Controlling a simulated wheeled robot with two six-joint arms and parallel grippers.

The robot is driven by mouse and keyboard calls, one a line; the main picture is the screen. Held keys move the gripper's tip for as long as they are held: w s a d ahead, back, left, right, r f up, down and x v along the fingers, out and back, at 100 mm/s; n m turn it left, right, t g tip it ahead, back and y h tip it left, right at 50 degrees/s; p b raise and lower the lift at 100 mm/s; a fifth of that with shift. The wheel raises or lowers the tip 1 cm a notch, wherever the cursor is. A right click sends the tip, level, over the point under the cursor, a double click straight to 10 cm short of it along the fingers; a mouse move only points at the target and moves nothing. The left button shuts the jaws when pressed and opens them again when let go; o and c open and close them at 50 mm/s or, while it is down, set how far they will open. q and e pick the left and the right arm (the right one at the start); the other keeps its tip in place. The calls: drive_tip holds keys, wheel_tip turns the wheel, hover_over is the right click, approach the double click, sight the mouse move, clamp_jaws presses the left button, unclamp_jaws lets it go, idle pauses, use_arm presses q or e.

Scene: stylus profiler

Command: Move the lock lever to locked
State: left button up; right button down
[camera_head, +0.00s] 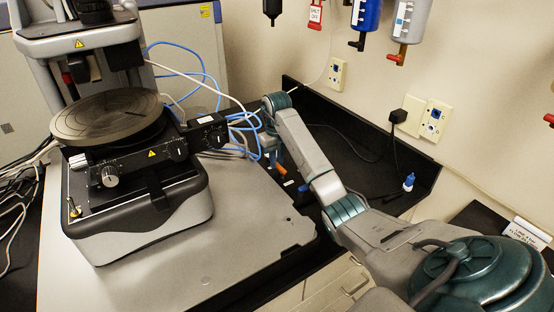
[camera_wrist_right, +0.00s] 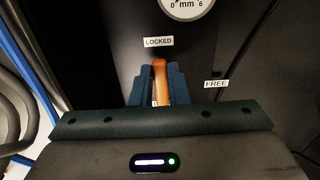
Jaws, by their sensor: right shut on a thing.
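The orange lock lever (camera_wrist_right: 160,82) shows in the right wrist view between the two blue fingers of my right gripper (camera_wrist_right: 157,84), which is shut on it. The lever's tip points up toward the LOCKED label (camera_wrist_right: 158,41), just below it. The FREE label (camera_wrist_right: 216,83) is to the right, clear of the lever. The lower part of the lever is hidden by my gripper. In the head view the lever (camera_head: 281,170) is a small orange piece beside the right gripper (camera_head: 276,155). My left gripper is out of view.
A round dial (camera_wrist_right: 187,6) marked in mm sits above the labels. The stylus profiler (camera_head: 140,205) with its round stage (camera_head: 108,115) stands on a grey slab at the left. Blue cables (camera_head: 240,122) run behind my right wrist. Bottles (camera_head: 410,28) hang on the wall.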

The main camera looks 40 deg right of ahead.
drive_tip(key=c, duration=1.4)
unclamp_jaws()
wheel_tip(320, 180, up, 11)
drive_tip(key=p, duration=1)
drive_tip(key=shift+p, duration=0.35)
drive_tip(key=shift+f, duration=0.1)
